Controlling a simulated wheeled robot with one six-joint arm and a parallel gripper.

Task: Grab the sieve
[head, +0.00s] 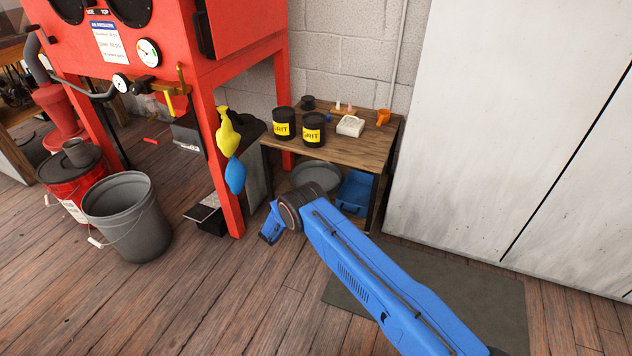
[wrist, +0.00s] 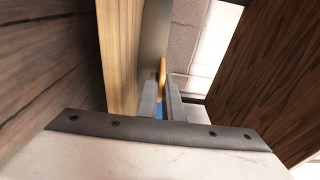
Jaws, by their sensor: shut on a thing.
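The sieve (head: 316,174) looks like a round grey pan on the low level under the wooden bench in the head view. My arm's wrist covers its near side. In the wrist view, my gripper (wrist: 164,86) is shut, its two fingers close together at a grey curved band (wrist: 156,35) that looks like the sieve's side. A thin orange-tan sliver shows at the fingertips; I cannot tell what part it is. The fingertips are hidden behind my arm in the head view.
A blue bin (head: 355,190) is right of the sieve. A red cabinet leg (head: 222,165) stands left.

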